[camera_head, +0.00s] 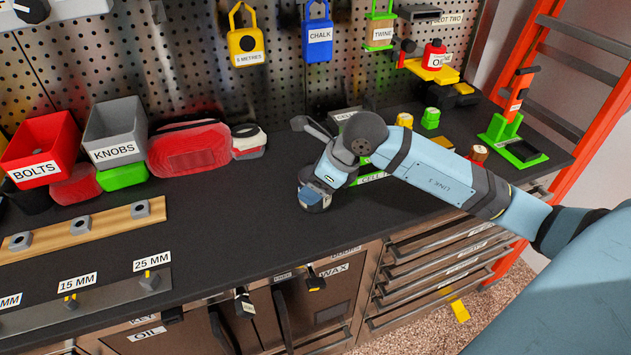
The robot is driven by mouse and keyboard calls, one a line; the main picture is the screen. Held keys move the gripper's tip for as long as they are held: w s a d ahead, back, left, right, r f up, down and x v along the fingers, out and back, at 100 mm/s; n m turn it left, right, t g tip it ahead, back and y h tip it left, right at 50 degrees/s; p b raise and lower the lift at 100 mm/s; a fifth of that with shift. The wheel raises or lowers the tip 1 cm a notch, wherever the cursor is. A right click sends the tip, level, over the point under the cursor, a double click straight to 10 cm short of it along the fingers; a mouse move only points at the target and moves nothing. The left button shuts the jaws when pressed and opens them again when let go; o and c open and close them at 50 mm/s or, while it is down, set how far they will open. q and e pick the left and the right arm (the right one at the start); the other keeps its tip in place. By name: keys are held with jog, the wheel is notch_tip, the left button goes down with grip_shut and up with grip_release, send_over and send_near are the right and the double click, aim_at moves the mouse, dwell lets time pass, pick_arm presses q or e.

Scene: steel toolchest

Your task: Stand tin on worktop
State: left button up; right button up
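My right arm comes in from the right and bends down over the black worktop (240,215). Its gripper (316,194) is low over the worktop, near the front edge. The fingers face away and down, so I cannot tell whether they are open or shut. A dark, rounded blue-grey shape shows at the gripper's end; I cannot tell whether it is a held tin or part of the hand. No tin can be picked out for certain. My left gripper is not in view.
A red BOLTS bin (41,150), a grey KNOBS bin (116,132) and a red case (188,148) stand at the back left. A wooden strip (85,228) lies in front. A red bottle (434,55) sits on a yellow shelf. The worktop left of my gripper is clear.

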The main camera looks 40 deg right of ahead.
jog(key=shift+f, duration=0.25)
jog(key=o, duration=1.1)
jog(key=shift+r, duration=0.1)
jog(key=shift+r, duration=0.1)
jog(key=shift+r, duration=0.15)
jog(key=v, duration=1.1)
jog(key=shift+s+d+r, duration=0.15)
jog(key=shift+s+r, duration=0.05)
jog(key=shift+r, duration=0.1)
